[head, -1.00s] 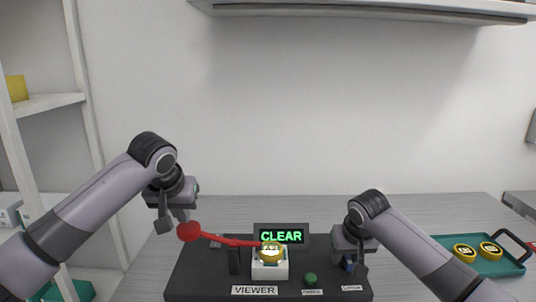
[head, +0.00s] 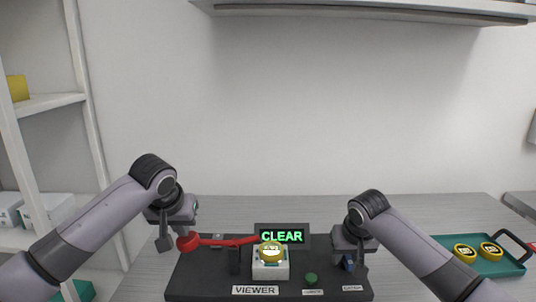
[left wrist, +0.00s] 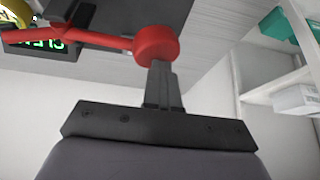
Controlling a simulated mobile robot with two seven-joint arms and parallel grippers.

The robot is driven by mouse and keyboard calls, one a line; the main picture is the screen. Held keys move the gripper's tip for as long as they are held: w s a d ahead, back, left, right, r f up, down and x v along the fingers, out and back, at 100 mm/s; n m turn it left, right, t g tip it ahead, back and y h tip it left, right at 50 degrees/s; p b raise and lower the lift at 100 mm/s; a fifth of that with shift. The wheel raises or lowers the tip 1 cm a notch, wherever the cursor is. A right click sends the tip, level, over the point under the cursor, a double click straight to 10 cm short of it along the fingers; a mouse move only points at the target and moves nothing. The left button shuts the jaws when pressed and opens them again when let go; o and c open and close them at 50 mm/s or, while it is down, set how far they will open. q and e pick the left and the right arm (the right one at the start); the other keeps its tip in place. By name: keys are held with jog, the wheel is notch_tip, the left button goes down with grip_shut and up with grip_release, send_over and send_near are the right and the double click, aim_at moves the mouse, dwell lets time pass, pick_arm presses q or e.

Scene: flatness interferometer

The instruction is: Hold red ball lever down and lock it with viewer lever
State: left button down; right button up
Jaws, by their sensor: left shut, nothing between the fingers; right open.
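The red ball (head: 188,243) sits at the left end of a red lever arm (head: 225,241), which is nearly level. My left gripper (head: 182,233) is shut and empty, with its fingertips against or very close to the top of the ball. The left wrist view shows the closed fingertips (left wrist: 161,70) at the ball (left wrist: 156,45). My right gripper (head: 350,260) is open at the right of the dark base, around or beside a small blue part (head: 348,264). I cannot tell whether it touches it or whether this is the viewer lever.
The display (head: 281,236) reads CLEAR. A teal tray (head: 508,268) with gold discs is at right; shelves stand at left.

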aim_at(185, 239)
pick_arm(q)
jog(key=shift+s+d+f, duration=0.1)
jog(key=shift+d+f, duration=0.05)
jog(key=shift+f, duration=0.6)
jog(key=shift+d+f, duration=0.1)
jog(key=shift+f, duration=0.65)
pick_arm(e)
jog(key=c, duration=0.6)
pick_arm(q)
jog(key=shift+r, duration=0.1)
pick_arm(e)
jog(key=n+y, duration=0.1)
jog(key=n, duration=0.2)
jog(key=shift+n+y, duration=0.4)
jog(key=shift+n, duration=0.5)
jog(key=n+g+y, duration=0.1)
jog(key=n, duration=0.1)
jog(key=shift+n, duration=0.3)
jog(key=shift+n+g+y, duration=0.3)
jog(key=shift+n, duration=0.8)
